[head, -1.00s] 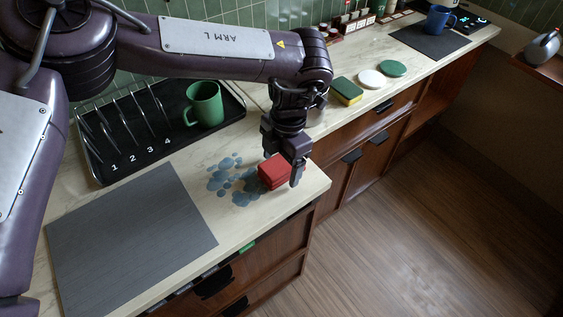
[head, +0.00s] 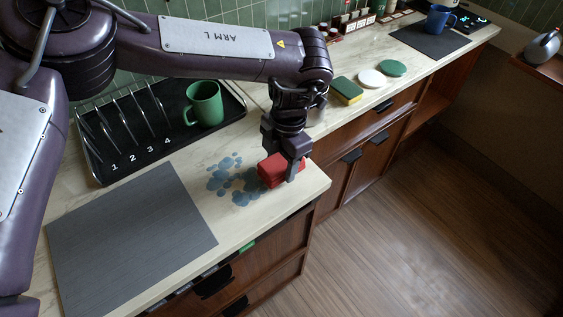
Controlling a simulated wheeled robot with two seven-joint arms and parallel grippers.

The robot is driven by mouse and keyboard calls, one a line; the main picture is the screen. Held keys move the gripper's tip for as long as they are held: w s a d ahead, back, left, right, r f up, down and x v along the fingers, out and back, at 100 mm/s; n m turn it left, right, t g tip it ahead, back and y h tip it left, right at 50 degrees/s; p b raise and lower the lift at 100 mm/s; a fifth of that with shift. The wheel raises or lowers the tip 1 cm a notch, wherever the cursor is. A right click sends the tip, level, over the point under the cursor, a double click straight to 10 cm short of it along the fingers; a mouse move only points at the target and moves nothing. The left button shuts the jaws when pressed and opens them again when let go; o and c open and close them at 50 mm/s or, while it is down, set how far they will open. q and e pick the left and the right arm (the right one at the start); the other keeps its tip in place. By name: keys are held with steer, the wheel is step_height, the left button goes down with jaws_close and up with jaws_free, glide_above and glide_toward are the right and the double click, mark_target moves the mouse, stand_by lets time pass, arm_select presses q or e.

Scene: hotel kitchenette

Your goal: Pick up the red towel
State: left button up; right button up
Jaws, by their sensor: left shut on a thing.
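The red towel (head: 270,171) is a small folded block on the pale counter, near its right front corner. It sits at the right edge of a patch of blue-grey wet spots (head: 228,183). My left gripper (head: 284,172) points down over the towel and is shut on it, with one finger in front on the right side. The far finger is partly hidden by the towel. The towel looks to be at counter level; I cannot tell if it is lifted. My right gripper is not in view.
A black rack tray (head: 100,175) with a green mug (head: 204,104) stands at the back left. A grey mat (head: 130,240) lies at the front left. A sponge (head: 346,90), a white disc (head: 371,78) and a green disc (head: 393,68) lie on the far counter.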

arm_select(q)
step_height(320, 180, up, 11)
steer(key=b, duration=0.1)
step_height(320, 180, up, 9)
steer(key=p, duration=0.1)
glide_above(282, 160)
steer(key=shift+f, duration=0.15)
